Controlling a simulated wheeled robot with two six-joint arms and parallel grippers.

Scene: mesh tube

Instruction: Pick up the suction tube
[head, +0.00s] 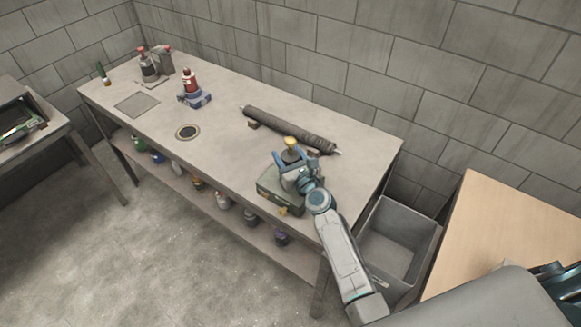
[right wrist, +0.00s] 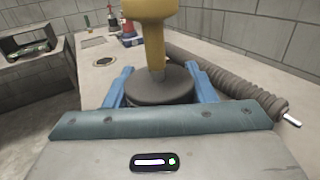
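The suction tube (head: 290,128) is a long dark ribbed roll lying slantwise on small supports on the workbench. In the right wrist view the tube (right wrist: 225,82) runs along the right, with a pale metal tip. My right gripper (head: 291,160) is above the bench's front right, short of the tube and apart from it. Its blue fingers (right wrist: 160,82) are spread, one each side of a dark round base (right wrist: 160,92) with a yellow post (right wrist: 150,25). I cannot tell whether they touch that base. No left gripper shows.
A green box (head: 278,194) lies at the bench's (head: 225,135) front edge below my right gripper. Bottles (head: 190,82) and a round drain (head: 187,132) are further left. A grey bin (head: 395,240) stands right of the bench. The wall is close behind the tube.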

